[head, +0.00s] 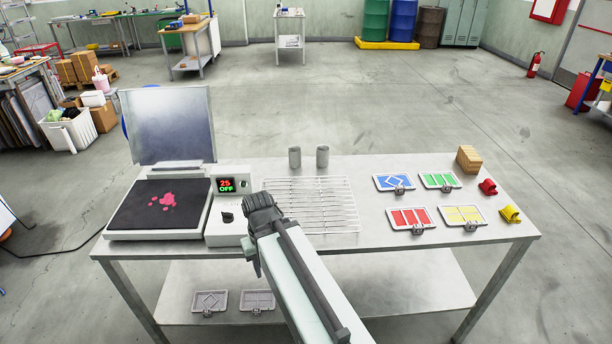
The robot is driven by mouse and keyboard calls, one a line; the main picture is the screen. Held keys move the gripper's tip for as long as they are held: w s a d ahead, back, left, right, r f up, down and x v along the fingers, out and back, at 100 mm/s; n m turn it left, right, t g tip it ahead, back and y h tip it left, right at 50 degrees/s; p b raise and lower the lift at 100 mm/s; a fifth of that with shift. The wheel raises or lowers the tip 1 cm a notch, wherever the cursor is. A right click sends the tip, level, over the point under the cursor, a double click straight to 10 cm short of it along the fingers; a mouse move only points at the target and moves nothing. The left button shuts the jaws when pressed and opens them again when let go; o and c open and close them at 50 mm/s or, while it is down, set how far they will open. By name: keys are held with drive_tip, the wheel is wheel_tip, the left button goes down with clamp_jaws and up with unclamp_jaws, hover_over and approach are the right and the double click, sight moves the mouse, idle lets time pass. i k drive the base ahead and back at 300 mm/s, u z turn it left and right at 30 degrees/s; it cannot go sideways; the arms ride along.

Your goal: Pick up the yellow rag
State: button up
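The yellow rag (510,213) lies crumpled on the right end of the metal table (345,170), close to its right edge. A red rag (488,187) lies just behind it. My arm reaches in from the bottom of the view, over the table's left-middle part. Its dark end joint is beside the control box with the red and green display. My gripper is far to the left of the yellow rag. Its fingers are mostly hidden behind the arm, and whether they are open cannot be seen.
Blue, green, red (410,219) and yellow (462,216) framed screens lie left of the rags. A wooden block stack (468,159) stands behind the red rag. A wire rack (320,200), two grey cups and an open press (160,208) fill the left. Open floor lies behind.

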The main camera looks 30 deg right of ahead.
sight(511, 214)
drive_tip(key=z, duration=2.2)
drive_tip(key=k, duration=1)
drive_tip(key=z, duration=0.85)
drive_tip(key=i, duration=1.9)
drive_tip(key=u, duration=2.05)
